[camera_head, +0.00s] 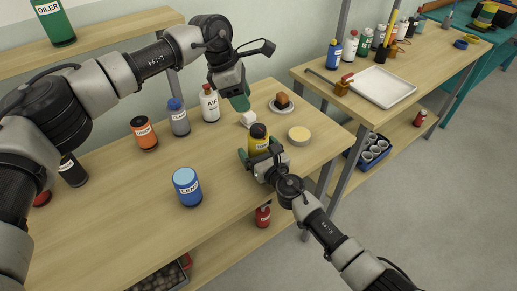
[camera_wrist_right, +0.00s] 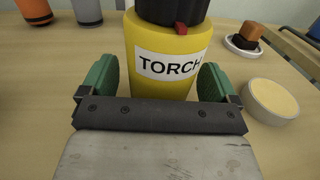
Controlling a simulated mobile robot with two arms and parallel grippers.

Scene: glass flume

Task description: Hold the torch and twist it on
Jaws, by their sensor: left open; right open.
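The torch is a yellow cylinder (camera_head: 259,146) with a black head and a white label reading TORCH, standing upright on the wooden bench. It fills the upper middle of the right wrist view (camera_wrist_right: 172,62), with a small red part on its head. My right gripper (camera_head: 260,160) is open at the torch; its green fingers (camera_wrist_right: 158,82) lie on either side of the torch's lower body, and I cannot tell whether they touch it. My left gripper (camera_head: 238,100) hangs above the bench, up and left of the torch, pointing down, with nothing seen in it.
A blue tin (camera_head: 187,187), an orange bottle (camera_head: 144,133), a grey bottle (camera_head: 178,117) and a white bottle (camera_head: 209,103) stand left of the torch. A saucer (camera_head: 273,106) holds a brown block.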

